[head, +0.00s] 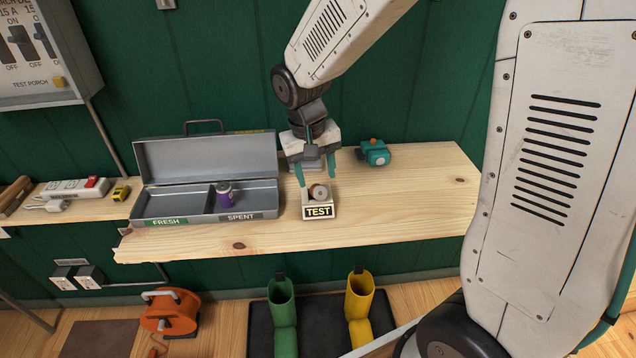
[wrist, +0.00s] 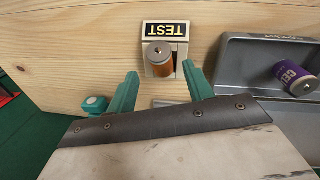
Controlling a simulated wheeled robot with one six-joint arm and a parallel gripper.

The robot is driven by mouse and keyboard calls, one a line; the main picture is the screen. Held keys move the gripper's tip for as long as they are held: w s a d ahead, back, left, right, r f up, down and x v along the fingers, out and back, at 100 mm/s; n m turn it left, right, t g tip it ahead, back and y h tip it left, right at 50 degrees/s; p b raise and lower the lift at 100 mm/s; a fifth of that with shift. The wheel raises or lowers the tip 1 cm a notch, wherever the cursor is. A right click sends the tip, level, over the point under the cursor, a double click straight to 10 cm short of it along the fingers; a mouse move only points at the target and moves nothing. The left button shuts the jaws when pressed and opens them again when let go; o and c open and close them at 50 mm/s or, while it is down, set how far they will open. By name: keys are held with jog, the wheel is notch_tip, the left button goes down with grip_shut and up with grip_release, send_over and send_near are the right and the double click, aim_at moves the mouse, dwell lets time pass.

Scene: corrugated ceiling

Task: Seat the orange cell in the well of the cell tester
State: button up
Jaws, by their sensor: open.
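The cell tester (head: 318,211) is a small pale block with a black and yellow TEST label, standing near the front edge of the wooden shelf; the wrist view shows it at top centre (wrist: 166,30). The orange cell (head: 318,192), with a metal end, is at the tester, behind the label; it also shows in the wrist view (wrist: 161,62). I cannot tell whether it sits fully in the well. My gripper (head: 315,178) is open, its green fingers apart on either side of the cell; the wrist view shows both fingers (wrist: 162,76), with gaps to the cell.
A grey metal case (head: 170,206) with FRESH and SPENT compartments lies open left of the tester. A purple cell (head: 224,195) is in its SPENT side. A teal device (head: 375,153) stands at the back right. The shelf's right part (head: 430,190) is clear.

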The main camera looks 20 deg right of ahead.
aim_at(316, 187)
notch_tip(316, 187, up, 3)
jog(key=shift+a, duration=0.15)
jog(key=shift+s+r, duration=0.2)
jog(key=shift+r, duration=0.15)
jog(key=s+d+r, duration=0.1)
jog(key=s+r, duration=0.2)
jog(key=s, duration=0.4)
jog(key=s+d+r+t+y, duration=0.1)
jog(key=s+r, duration=0.2)
jog(key=s, duration=0.5)
jog(key=s+d+r+n, duration=0.1)
jog(key=s+d+r, duration=0.1)
jog(key=s, duration=0.6)
jog(key=shift+s+r, duration=0.2)
jog(key=shift+r, duration=0.35)
jog(key=shift+o, duration=0.5)
